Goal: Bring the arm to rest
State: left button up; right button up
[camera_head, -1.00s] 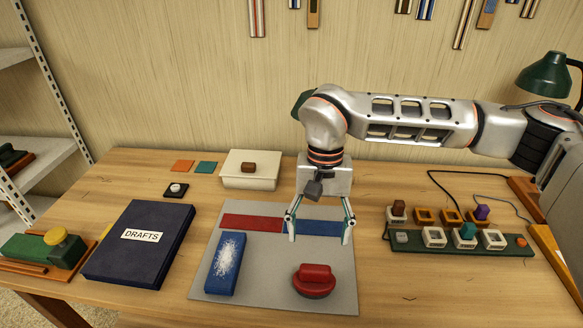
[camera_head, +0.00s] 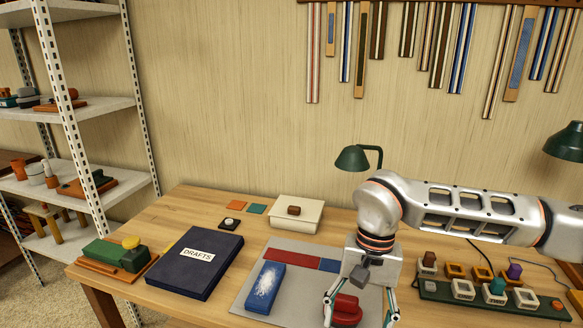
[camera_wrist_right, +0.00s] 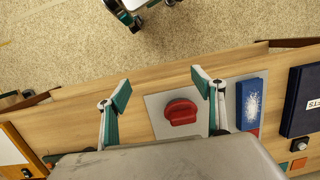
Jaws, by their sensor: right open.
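My right arm comes in from the right in the head view, above the wooden table (camera_head: 180,220). My right gripper (camera_head: 359,310) points down, open and empty, its fingers appearing on either side of a red-handled block (camera_head: 345,308) on a grey mat (camera_head: 247,290). In the right wrist view, the gripper (camera_wrist_right: 161,90) has its fingers wide apart, with the red-handled block (camera_wrist_right: 181,111) beyond them and not held. My left gripper is not seen in the head view.
A blue block (camera_head: 265,287) with white powder lies on the mat. A dark DRAFTS folder (camera_head: 195,265) and white box (camera_head: 297,213) are left of the arm. A green rack of small blocks (camera_head: 485,299) stands right. Green lamps (camera_head: 355,158) rise behind.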

jog(key=s+a+m+g+y, duration=0.2)
jog(key=s+a+y, duration=0.3)
jog(key=a, duration=0.4)
jog(key=s+a+m+g+y, duration=0.2)
jog(key=s+a+g+y, duration=0.1)
jog(key=s+a, duration=0.5)
jog(key=a+r+m+y, duration=0.7)
jog(key=w+d+r+m+t+y, duration=0.1)
jog(key=w+d+m+t+y, duration=0.2)
jog(key=w+m+t, duration=0.65)
jog(key=w+d+m+t+y, duration=0.2)
jog(key=m+t, duration=0.5)
jog(key=m, duration=0.7)
jog(key=w+d+f+m+t+h, duration=0.5)
jog(key=d+f+m+t+h, duration=0.35)
jog(key=f+m, duration=0.5)
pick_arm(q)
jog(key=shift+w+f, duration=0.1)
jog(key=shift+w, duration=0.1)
pick_arm(e)
jog(key=s+d+f+m+g+h, duration=0.3)
jog(key=s+d+f+m+h, duration=0.2)
jog(key=f, duration=0.7)
jog(key=s+d+f+m+g+h, duration=0.4)
jog(key=s+d+f+m, duration=0.5)
jog(key=d+f+m, duration=0.2)
jog(key=shift+s+d+f+h, duration=0.15)
jog(key=shift+d+f+h, duration=0.3)
jog(key=shift+d, duration=0.55)
